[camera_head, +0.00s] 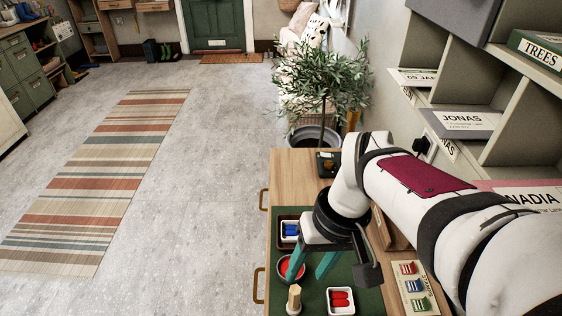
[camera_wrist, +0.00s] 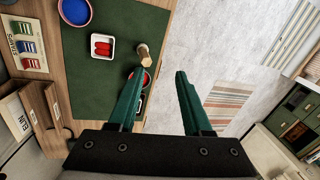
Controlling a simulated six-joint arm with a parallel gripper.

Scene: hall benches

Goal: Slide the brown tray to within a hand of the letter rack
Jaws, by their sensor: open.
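The brown tray (camera_head: 290,214) lies at the left edge of the bench in the head view, with a small white dish of blue pieces in it. My arm hides its right part. My gripper (camera_head: 306,277) is open and empty, its teal fingers just on the near side of the tray, by the red bowl. The gripper also shows in the wrist view (camera_wrist: 160,73), fingers apart. What looks like the wooden letter rack (camera_head: 397,234) is right of the gripper, partly behind my arm; it also shows in the wrist view (camera_wrist: 45,110).
The red bowl (camera_head: 291,267), a wooden-handled stamp (camera_head: 294,300) and a white dish of red pieces (camera_head: 340,301) stand on the green mat. A blue bowl (camera_wrist: 75,11) is farther off. A stamp card (camera_head: 416,289) lies right. Grey pigeonholes (camera_head: 470,75) line the right wall.

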